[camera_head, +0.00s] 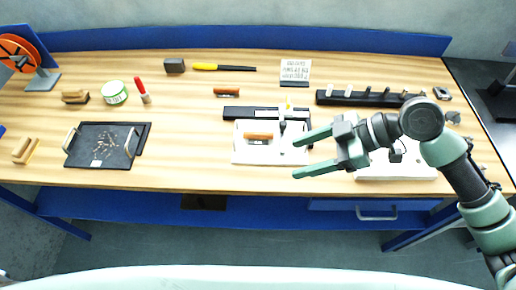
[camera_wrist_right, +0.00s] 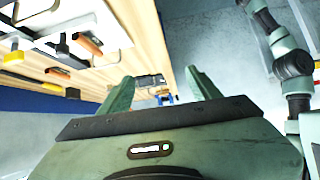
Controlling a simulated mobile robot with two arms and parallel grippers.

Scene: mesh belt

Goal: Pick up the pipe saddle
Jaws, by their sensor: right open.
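I cannot tell for sure which thing is the pipe saddle. A small grey metal piece with a dark opening (camera_head: 441,93) lies at the back right of the bench and may be it. Another small grey piece (camera_head: 453,117) lies just in front of it, partly behind my right arm. My right gripper (camera_head: 298,155) is open and empty, its fingers pointing left above the front middle of the bench, well left of both pieces. Its two fingers also show in the right wrist view (camera_wrist_right: 160,76), with nothing between them. My left gripper is not in view.
On the wooden bench (camera_head: 190,165) are a black tray (camera_head: 82,150) of small parts, a green-white tin (camera_head: 114,92), a red-handled tool (camera_head: 142,88), a white board (camera_head: 240,152) and a black rack (camera_head: 345,97). The front edge between tray and board is clear.

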